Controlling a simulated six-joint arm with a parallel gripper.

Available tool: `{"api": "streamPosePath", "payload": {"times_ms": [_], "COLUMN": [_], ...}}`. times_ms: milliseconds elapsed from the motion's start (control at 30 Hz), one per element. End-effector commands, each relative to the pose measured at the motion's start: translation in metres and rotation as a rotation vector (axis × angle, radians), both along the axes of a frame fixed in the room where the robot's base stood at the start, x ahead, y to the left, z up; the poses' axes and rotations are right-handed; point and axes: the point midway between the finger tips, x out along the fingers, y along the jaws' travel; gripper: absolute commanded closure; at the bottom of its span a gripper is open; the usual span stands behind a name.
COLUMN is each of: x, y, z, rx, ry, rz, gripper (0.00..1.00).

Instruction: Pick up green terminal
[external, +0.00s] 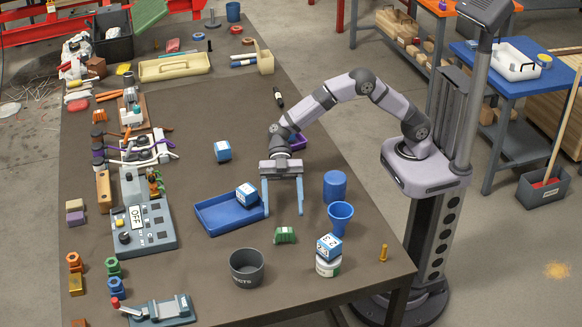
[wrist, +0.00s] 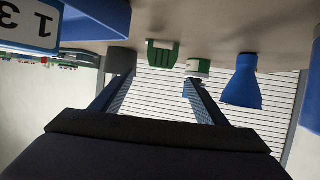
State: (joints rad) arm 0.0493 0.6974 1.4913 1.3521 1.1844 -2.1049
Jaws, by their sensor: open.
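The green terminal (external: 285,236) is a small green block with pale slots on its side. It sits on the table at the front middle, right of the blue tray. In the wrist view, which looks upside down, the green terminal (wrist: 163,54) appears at the top between my two fingers. My gripper (external: 283,212) has its blue fingers spread, pointing down, behind the terminal and apart from it. My gripper (wrist: 157,82) shows nothing between its fingertips in the wrist view.
The blue tray (external: 214,221) with a blue-white box (external: 246,194) stands close left of my gripper. A grey cup (external: 247,270), a blue cup (external: 340,220), a blue cylinder (external: 335,187) and a jar (external: 328,268) topped by a box (external: 329,247) surround the terminal.

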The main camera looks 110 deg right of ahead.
Motion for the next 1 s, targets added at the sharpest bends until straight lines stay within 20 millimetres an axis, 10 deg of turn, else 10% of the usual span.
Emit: {"api": "streamPosePath", "payload": {"times_ms": [1000], "x": [0.011], "y": [0.047], "z": [-0.045], "rx": [-0.001], "ry": [0.003], "rz": [0.003], "gripper": [0.33]}}
